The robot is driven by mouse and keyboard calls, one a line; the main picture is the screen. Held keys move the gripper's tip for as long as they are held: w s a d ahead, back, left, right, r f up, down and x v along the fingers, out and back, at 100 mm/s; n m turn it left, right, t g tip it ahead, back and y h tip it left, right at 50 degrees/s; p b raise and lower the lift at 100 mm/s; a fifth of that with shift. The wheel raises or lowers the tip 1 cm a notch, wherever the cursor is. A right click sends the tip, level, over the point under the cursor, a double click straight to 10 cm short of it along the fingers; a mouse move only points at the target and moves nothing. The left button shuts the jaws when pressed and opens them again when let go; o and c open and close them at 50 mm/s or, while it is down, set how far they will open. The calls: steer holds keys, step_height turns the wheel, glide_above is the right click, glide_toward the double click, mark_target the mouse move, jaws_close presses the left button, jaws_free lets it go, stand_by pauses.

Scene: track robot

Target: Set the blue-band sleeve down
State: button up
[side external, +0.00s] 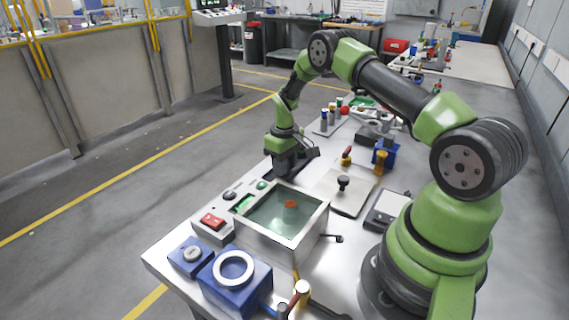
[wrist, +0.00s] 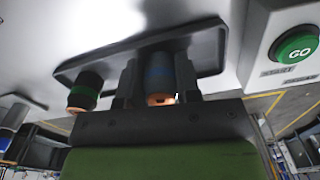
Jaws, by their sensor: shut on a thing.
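The blue-band sleeve (wrist: 160,72) is a dark cylinder with a blue band and a copper-coloured end. It sits between the two fingers of my gripper (wrist: 157,80) in the wrist view, and the gripper is shut on it. Behind it is a dark shallow tray (wrist: 100,62) with a raised rim; I cannot tell whether the sleeve touches it. A green-band sleeve (wrist: 84,92) is at the tray's left part, beside my gripper. In the side view my gripper (side external: 291,172) is low over the bench, behind the glass-topped box, and the sleeve is hidden.
A glass-topped box (side external: 285,225) stands close in front of my gripper. A control box (side external: 213,222) with a red switch is beside it. A green GO button (wrist: 297,47) shows in the wrist view. A plate with a black knob (side external: 343,184) and a blue holder (side external: 385,156) are to the right.

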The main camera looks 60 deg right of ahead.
steer(key=o, duration=1)
steer(key=shift+c, duration=0.2)
step_height(320, 180, up, 12)
steer(key=shift+f, duration=0.1)
steer(key=s+a+r+m+t, duration=0.1)
steer(key=s+a+r+t, duration=0.15)
steer(key=a+r, duration=0.4)
steer(key=s+a+r+t, duration=0.1)
steer(key=s+a+r, duration=0.25)
steer(key=r, duration=0.55)
steer(key=s+a+r+t+y, duration=0.1)
steer(key=s+a+t, duration=0.1)
steer(key=s+a, duration=0.3)
steer(key=s+a+r+m+t+y, duration=0.1)
steer(key=s+a, duration=0.4)
steer(key=s, duration=0.6)
steer(key=shift+a+r+m+t, duration=0.15)
steer(key=shift+r+m+t, duration=0.2)
steer(key=shift+r, duration=0.25)
